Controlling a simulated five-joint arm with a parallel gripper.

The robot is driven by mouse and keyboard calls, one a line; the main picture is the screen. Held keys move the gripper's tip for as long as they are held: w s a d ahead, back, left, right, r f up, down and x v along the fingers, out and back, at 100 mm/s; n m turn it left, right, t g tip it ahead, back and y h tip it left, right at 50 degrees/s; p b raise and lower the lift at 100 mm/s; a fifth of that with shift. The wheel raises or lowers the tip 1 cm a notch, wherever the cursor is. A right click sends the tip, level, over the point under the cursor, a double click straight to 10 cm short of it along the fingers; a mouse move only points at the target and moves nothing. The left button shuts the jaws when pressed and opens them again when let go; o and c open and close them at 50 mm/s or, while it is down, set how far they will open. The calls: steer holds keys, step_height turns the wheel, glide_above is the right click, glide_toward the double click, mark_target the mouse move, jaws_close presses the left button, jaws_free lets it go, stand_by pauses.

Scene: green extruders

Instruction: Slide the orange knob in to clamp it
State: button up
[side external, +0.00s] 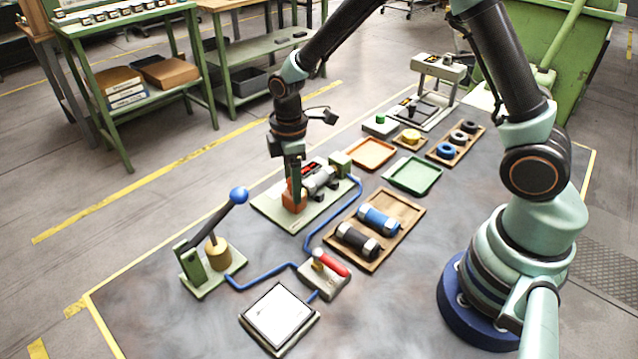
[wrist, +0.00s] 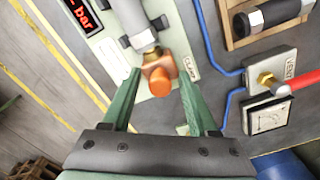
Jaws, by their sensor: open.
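The orange knob (wrist: 160,82) shows in the wrist view at the near end of the clamp fixture, in line with a grey cylinder with a silver collar (wrist: 143,37). My gripper (wrist: 162,92) is open, with one green finger on each side of the knob. There is a visible gap between each finger and the knob. In the side view my gripper (side external: 296,185) points down over the fixture plate (side external: 272,212), and the orange knob (side external: 294,201) is partly hidden behind the fingers.
A wooden tray (side external: 398,237) with a black and a blue cylinder lies right of the fixture. A red-handled vent valve (side external: 331,264), a white gauge (side external: 278,316) and a blue-balled lever (side external: 238,196) stand in front. Blue hose (side external: 262,278) links them.

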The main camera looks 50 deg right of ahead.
steer(key=shift+r, duration=4.1)
steer(key=shift+s+d+r, duration=0.1)
steer(key=shift+r, duration=0.25)
steer(key=s+d+r+m+t, duration=0.2)
steer(key=s+r+m, duration=0.3)
steer(key=s+m, duration=0.1)
steer(key=s+d+r+m+t, duration=0.3)
steer(key=s+r+m, duration=0.3)
steer(key=shift+s+d+t, duration=0.15)
steer(key=shift+d+t, duration=0.15)
steer(key=shift+r, duration=0.1)
